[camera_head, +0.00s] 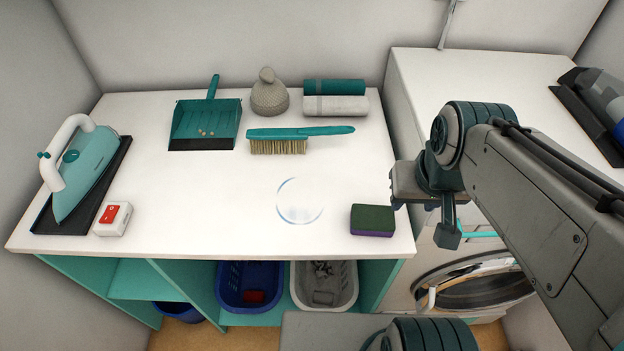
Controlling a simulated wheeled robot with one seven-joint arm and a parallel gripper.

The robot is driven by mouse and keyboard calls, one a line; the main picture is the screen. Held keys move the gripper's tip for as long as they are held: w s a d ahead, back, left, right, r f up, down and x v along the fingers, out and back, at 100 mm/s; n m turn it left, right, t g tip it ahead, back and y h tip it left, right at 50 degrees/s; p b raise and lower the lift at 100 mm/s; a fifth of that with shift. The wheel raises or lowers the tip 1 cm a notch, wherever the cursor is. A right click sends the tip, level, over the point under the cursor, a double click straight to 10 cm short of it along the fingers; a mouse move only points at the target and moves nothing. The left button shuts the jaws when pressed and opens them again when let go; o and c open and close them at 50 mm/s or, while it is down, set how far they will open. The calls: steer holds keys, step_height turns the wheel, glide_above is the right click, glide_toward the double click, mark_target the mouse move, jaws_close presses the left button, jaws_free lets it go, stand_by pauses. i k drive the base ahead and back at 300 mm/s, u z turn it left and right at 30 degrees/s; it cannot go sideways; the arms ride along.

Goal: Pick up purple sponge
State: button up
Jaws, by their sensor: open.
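A purple sponge (372,221) with a dark green top lies flat near the front right corner of the white counter (200,215). Its purple side shows as a thin band along the front. My gripper (425,222) is open and empty, just to the right of the sponge, around the counter's right edge. It is apart from the sponge in the picture. Part of the gripper is hidden by its own wrist.
The washing machine (470,285) is at right.

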mark_target(365, 220)
steer(key=k, duration=1)
steer(key=u, duration=1.05)
steer(key=i, duration=0.95)
steer(key=z, duration=1)
